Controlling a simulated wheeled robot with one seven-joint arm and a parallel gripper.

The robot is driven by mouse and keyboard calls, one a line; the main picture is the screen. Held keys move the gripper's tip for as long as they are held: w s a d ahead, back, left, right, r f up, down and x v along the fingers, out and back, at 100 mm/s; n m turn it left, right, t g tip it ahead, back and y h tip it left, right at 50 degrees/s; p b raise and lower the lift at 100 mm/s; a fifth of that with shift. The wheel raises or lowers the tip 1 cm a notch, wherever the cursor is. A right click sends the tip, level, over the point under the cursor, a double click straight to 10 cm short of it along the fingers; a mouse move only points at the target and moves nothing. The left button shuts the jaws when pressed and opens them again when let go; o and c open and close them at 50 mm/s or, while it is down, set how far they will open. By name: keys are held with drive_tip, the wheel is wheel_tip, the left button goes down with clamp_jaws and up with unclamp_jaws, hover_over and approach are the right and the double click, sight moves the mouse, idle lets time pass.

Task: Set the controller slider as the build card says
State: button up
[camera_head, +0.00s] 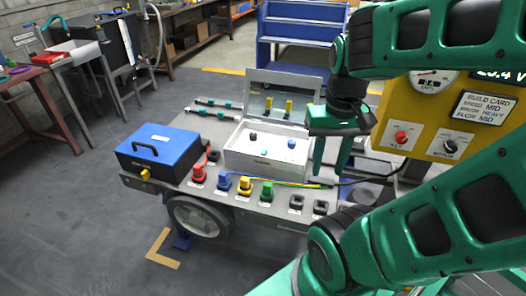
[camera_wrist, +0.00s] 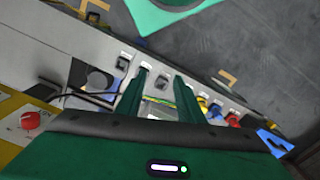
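The open white controller box (camera_head: 262,161) stands on the grey cart, lid raised at the back. On its face are a dark knob (camera_head: 253,136), a blue knob (camera_head: 292,144) and small marks near its front. I cannot tell which part is the slider or where it is set. The build card (camera_head: 484,107) is on the yellow panel at right; "MID", "HEAVY" and "MID" can be read, but its row labels are small. My gripper (camera_head: 330,168) is just right of the box, fingers pointing down. In the wrist view, my gripper (camera_wrist: 162,73) has its fingers apart with nothing between them.
The cart's front edge carries red, blue, yellow and green connectors (camera_head: 244,185) and black sockets (camera_head: 297,202). A blue case (camera_head: 157,146) sits at the cart's left. The yellow panel (camera_head: 425,140) has a red knob (camera_head: 401,137) and a dark knob (camera_head: 450,146).

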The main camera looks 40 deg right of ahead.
drive_tip(key=w+d+m, duration=0.2)
drive_tip(key=w+d, duration=0.2)
drive_tip(key=w, duration=1.2)
drive_tip(key=m, duration=0.2)
approach(264, 152)
wheel_tip(264, 152, down, 8)
drive_tip(key=shift+w+f, duration=0.1)
drive_tip(key=shift+f, duration=0.1)
